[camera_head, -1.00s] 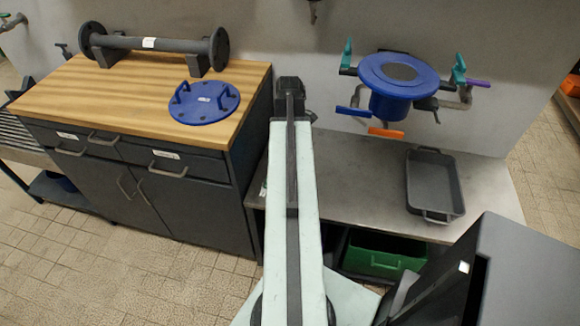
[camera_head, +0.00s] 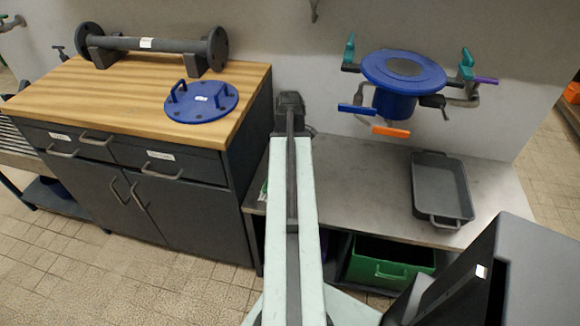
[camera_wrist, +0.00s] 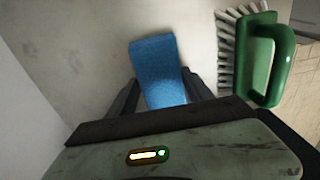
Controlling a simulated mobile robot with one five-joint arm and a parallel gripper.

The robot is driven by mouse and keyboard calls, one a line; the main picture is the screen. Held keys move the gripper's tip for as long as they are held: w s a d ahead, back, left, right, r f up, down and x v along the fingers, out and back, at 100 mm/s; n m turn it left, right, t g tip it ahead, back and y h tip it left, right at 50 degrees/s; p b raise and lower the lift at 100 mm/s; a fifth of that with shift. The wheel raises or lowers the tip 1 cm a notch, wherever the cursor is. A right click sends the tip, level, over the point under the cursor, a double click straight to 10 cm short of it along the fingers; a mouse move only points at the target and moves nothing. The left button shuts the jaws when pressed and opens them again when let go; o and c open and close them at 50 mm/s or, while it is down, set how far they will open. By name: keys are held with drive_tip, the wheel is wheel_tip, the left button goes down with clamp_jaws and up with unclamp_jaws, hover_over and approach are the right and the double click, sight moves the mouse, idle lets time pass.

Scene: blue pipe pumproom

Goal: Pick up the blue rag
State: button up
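The blue rag (camera_wrist: 156,68) shows in the wrist view as a folded strip on a pale surface. Its near end runs between the fingers of my gripper (camera_wrist: 160,88). The two dark fingers stand apart, one on each side of the rag, and look open. I cannot tell whether either finger touches it. In the head view my own arm hides the gripper's fingertips and the rag.
A green brush (camera_wrist: 262,55) lies just right of the rag. The metal bench (camera_head: 365,180) carries a grey tray (camera_head: 440,190), with a green crate (camera_head: 388,268) below. A wood-topped cabinet (camera_head: 120,95) stands left; a blue-flanged pipe fitting (camera_head: 403,73) projects above the bench.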

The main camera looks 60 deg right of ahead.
drive_tip(key=shift+c, duration=0.8)
wheel_tip(320, 180, up, 10)
drive_tip(key=p, duration=1)
